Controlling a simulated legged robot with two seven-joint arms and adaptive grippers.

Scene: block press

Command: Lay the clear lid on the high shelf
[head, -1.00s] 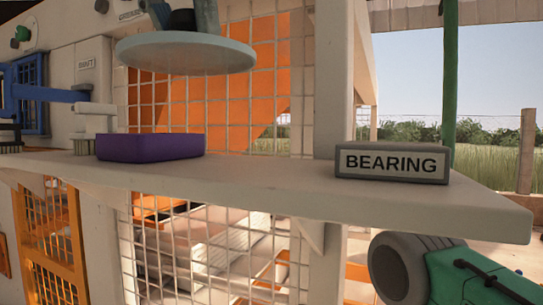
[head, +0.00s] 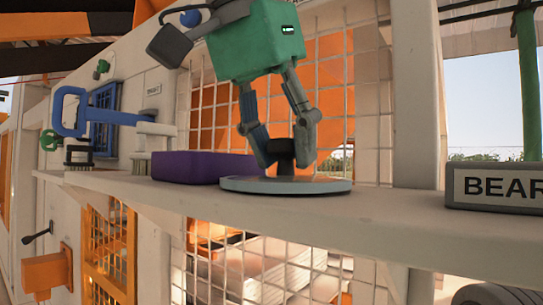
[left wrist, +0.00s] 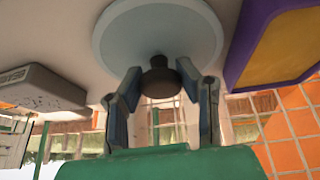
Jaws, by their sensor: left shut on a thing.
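The clear lid (head: 245,184) is a pale blue-grey disc with a dark knob on top. It lies flat at the shelf's surface in the head view, beside the purple block-like tray; I see no clear gap under it. My left gripper (head: 285,157) comes down from above with its fingers around the knob, shut on it. The left wrist view shows the lid (left wrist: 150,30) and its knob between the fingers. The high shelf (head: 365,215) is a long pale board along the wall. My right gripper is not in view.
The purple tray (head: 188,168) sits just left of the lid, very close to it. A grey BEARING sign block (head: 500,187) stands to the right, with bare shelf between. Brushes (head: 78,153) and a blue-handled tool (head: 68,112) are farther left. A wire mesh (head: 350,130) stands behind.

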